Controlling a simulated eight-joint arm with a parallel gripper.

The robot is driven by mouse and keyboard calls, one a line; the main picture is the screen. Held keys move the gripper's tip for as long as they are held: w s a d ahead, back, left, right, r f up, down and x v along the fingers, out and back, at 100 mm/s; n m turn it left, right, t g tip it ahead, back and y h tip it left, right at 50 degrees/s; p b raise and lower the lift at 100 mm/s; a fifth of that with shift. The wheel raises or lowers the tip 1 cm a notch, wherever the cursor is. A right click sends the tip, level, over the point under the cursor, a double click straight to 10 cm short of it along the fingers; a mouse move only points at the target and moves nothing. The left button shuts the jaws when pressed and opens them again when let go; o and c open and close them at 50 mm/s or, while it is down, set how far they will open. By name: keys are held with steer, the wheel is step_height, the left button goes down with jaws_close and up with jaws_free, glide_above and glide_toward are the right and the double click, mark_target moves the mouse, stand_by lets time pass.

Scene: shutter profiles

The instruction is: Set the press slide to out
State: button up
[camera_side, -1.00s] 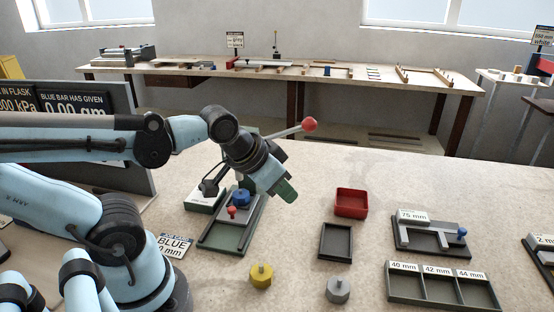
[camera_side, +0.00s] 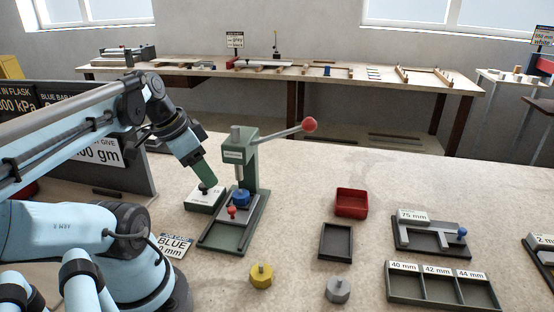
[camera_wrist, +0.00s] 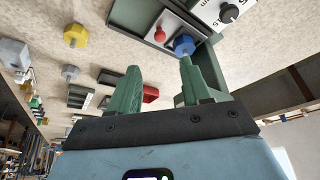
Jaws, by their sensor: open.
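The green press (camera_side: 250,160) stands upright on its base, with a lever ending in a red ball (camera_side: 310,124). Its slide carries a small red knob (camera_side: 232,211) at the front, which also shows in the wrist view (camera_wrist: 160,34). A blue piece (camera_side: 241,197) sits just behind the knob, under the press ram; it also shows in the wrist view (camera_wrist: 184,45). My gripper (camera_side: 206,183) is left of the press, above the dial box, and holds nothing. In the wrist view my gripper (camera_wrist: 160,72) has its two green fingers spread apart.
A dial box (camera_side: 204,202) with a black knob (camera_wrist: 229,12) stands close left of the press. A yellow weight (camera_side: 261,276), a grey weight (camera_side: 338,290), a red tray (camera_side: 351,203) and a dark tray (camera_side: 336,242) lie to the right. Bench between them is clear.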

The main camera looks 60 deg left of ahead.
mark_target(231, 208)
steer(key=shift+x, duration=5.95)
jaws_close()
